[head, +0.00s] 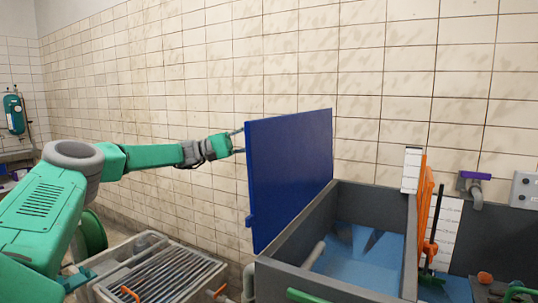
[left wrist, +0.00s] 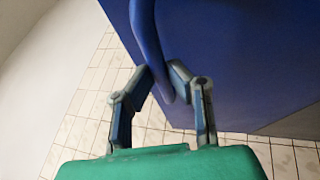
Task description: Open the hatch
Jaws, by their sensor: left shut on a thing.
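The hatch is a blue panel (head: 289,175) that stands roughly upright along the left side of a grey tank (head: 335,285). The tank's top is uncovered and a blue inside shows. My left gripper (head: 241,141) is at the panel's upper left edge. In the left wrist view, the fingers of my left gripper (left wrist: 163,74) are closed around a curved blue handle (left wrist: 148,40) on the hatch (left wrist: 235,60). The far side of the panel is hidden in the head view. My right gripper is not in view.
A slatted metal grate (head: 160,275) lies low to the left of the tank. An orange upright part (head: 425,215) and a white scale board (head: 447,235) stand at the tank's right. A purple-handled valve (head: 475,187) is further right. A tiled wall (head: 200,90) closes the back.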

